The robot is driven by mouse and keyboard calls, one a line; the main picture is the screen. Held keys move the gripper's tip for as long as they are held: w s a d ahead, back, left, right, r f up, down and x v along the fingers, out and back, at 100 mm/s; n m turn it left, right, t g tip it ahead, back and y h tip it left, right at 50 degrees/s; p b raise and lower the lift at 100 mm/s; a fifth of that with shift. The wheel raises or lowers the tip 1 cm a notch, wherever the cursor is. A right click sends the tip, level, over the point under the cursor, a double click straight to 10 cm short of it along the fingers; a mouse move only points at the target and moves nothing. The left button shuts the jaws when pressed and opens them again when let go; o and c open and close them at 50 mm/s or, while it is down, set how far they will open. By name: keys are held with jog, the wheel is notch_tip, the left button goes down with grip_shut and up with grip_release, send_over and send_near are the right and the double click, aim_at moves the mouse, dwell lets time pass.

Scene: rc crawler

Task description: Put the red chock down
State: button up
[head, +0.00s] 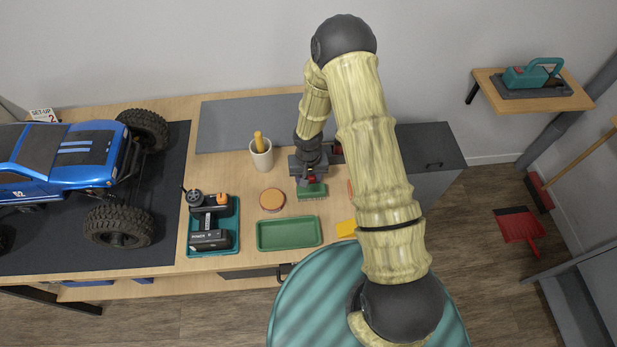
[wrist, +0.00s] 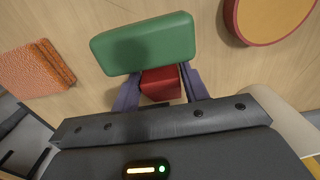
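The red chock (wrist: 160,83) sits between the two fingers of my gripper (wrist: 161,88) in the wrist view. The fingers close against its sides. In the head view the chock (head: 313,181) is a small red patch at my gripper (head: 309,177), mostly hidden by it, low over the wooden bench. I cannot tell whether the chock touches the brush or the bench.
A round orange-topped tin (head: 272,200), a white cup (head: 261,155) and a green tray (head: 289,234) stand left of my gripper. An orange textured block (wrist: 35,68) lies on the brush's other side. A teal tray (head: 234,231) and blue crawler (head: 70,160) are farther left.

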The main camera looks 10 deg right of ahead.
jog(key=shift+o, duration=1.2)
jog(key=shift+r, duration=0.1)
jog(key=shift+r, duration=0.2)
notch_tip(320, 180, up, 12)
jog(key=b, duration=0.1)
jog(key=shift+f, duration=0.15)
